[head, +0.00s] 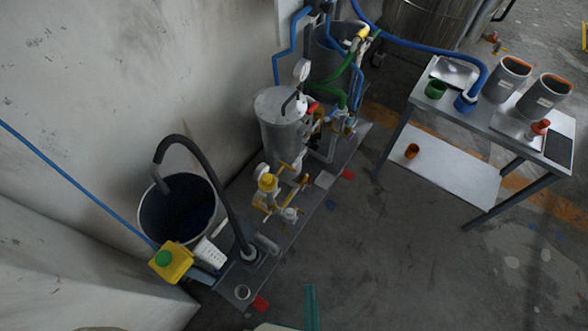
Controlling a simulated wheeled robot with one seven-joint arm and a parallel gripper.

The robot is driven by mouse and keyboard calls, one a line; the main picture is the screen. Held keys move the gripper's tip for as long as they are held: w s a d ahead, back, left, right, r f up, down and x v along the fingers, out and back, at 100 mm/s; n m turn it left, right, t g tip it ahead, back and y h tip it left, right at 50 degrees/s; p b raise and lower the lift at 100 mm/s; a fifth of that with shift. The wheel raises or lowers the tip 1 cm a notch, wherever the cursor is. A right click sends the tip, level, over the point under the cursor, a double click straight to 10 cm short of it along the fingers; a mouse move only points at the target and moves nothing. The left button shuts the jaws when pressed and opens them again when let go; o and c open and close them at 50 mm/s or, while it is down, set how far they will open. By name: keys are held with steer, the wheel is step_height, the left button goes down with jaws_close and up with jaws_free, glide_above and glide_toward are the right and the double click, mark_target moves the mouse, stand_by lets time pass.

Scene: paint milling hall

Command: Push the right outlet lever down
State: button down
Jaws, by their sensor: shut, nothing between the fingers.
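Several small yellow valve parts and levers (283,166) sit in a cluster on the grey metal skid plate (323,181) at the middle of the head view. A yellow round cap (267,182) is among them. I cannot tell which of these small parts is the right outlet lever, nor whether it is up or down.
A grey tank (281,115) stands behind the valves. A dark bucket (146,212) with a black hose (218,185) is at left, by a yellow container (171,261). A table (475,119) with grey pots (508,77) stands right.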

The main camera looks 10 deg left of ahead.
steer(key=w+d+f+n+g+y, duration=0.25)
steer(key=w+f+n, duration=0.2)
steer(key=w, duration=0.25)
steer(key=w+d+f+n+g+y, duration=0.1)
steer(key=w+d+f+n+y, duration=0.3)
steer(key=w, duration=0.3)
steer(key=r+n+g+y, duration=0.1)
steer(key=n+g+y, duration=0.25)
steer(key=n, duration=0.25)
glide_above(294, 171)
steer(key=s, duration=0.3)
steer(key=shift+w+f, duration=0.5)
steer(key=shift+f, duration=0.3)
steer(key=shift+w+f, duration=0.45)
steer(key=shift+f, duration=0.3)
steer(key=shift+w+d, duration=0.1)
